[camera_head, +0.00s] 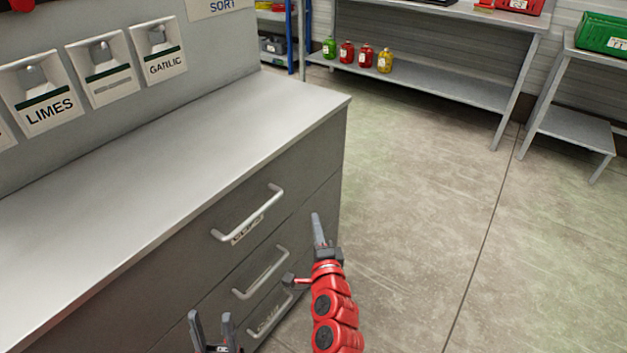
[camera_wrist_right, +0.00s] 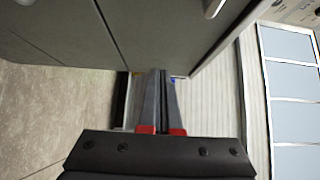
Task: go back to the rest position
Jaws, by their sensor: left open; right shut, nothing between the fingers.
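My left gripper (camera_head: 211,325) is at the bottom of the head view, in front of the drawer cabinet (camera_head: 190,262). Its two fingers point up and stand apart, with nothing between them. My right gripper (camera_head: 317,222) is beside the cabinet's right front corner, at the end of the red arm. Its fingers are together and empty. In the right wrist view the right gripper's fingers (camera_wrist_right: 161,75) lie side by side, with the grey cabinet faces (camera_wrist_right: 170,25) close above them.
The cabinet has several drawers with metal handles (camera_head: 248,214), all shut. Its top (camera_head: 150,150) is bare. Open floor (camera_head: 430,200) lies to the right. A shelf (camera_head: 420,85) with several bottles stands at the back, and a small table (camera_head: 575,125) at far right.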

